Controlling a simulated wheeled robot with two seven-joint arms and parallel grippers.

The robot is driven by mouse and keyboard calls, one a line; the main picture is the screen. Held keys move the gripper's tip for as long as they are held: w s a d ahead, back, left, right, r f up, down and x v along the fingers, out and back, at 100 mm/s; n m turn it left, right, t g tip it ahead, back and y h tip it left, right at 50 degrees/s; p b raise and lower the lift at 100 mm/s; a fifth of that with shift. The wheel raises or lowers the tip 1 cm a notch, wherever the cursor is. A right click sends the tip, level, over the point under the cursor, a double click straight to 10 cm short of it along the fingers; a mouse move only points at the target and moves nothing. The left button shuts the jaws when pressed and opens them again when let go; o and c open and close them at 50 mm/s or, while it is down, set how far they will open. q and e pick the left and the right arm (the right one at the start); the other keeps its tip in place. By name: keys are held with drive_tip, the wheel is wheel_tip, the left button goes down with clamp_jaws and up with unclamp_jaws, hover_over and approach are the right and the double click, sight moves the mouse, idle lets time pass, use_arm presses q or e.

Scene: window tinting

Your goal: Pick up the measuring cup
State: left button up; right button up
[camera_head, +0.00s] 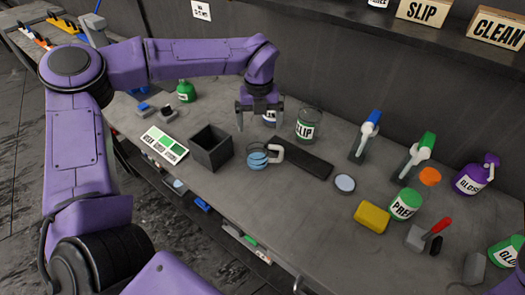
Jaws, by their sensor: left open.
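The measuring cup (259,158) is a small clear cup with blue on it and a white handle on its right side. It stands on the grey workbench (300,222), right of a dark open box. My left gripper (259,124) points down, open, above the bench and just behind the cup. Its fingers are apart from the cup. A small labelled container (270,116) shows partly behind the fingers; I cannot tell whether it lies between them.
The dark box (211,148) stands left of the cup. A green SLIP jar (308,125) and a black flat mat (302,158) are to its right. A round lid (345,183), yellow sponge (371,217) and spray bottles stand further right. The bench in front is clear.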

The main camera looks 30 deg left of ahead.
sight(257, 153)
use_arm(q)
drive_tip(key=shift+w+f+b, duration=0.2)
drive_tip(key=shift+f+b, duration=0.2)
drive_tip(key=shift+f, duration=0.6)
drive_tip(key=shift+s+f+b, duration=0.35)
drive_tip(key=shift+s+b, duration=0.3)
drive_tip(key=shift+s+a, duration=0.15)
drive_tip(key=shift+s, duration=0.05)
drive_tip(key=f+p, duration=0.1)
drive_tip(key=f, duration=0.2)
drive_tip(key=f+p, duration=0.1)
drive_tip(key=f, duration=0.2)
drive_tip(key=f+p, duration=0.1)
drive_tip(key=f, duration=0.3)
drive_tip(key=shift+w+a+f+p, duration=0.1)
drive_tip(key=shift+w+a+p, duration=0.15)
drive_tip(key=shift+w+p, duration=0.15)
drive_tip(key=shift+w+f, duration=0.1)
drive_tip(key=shift+f, duration=0.2)
drive_tip(key=c, duration=1)
use_arm(e)
drive_tip(key=shift+s+d+r, duration=0.1)
drive_tip(key=shift+s+r, duration=0.2)
drive_tip(key=shift+r, duration=0.15)
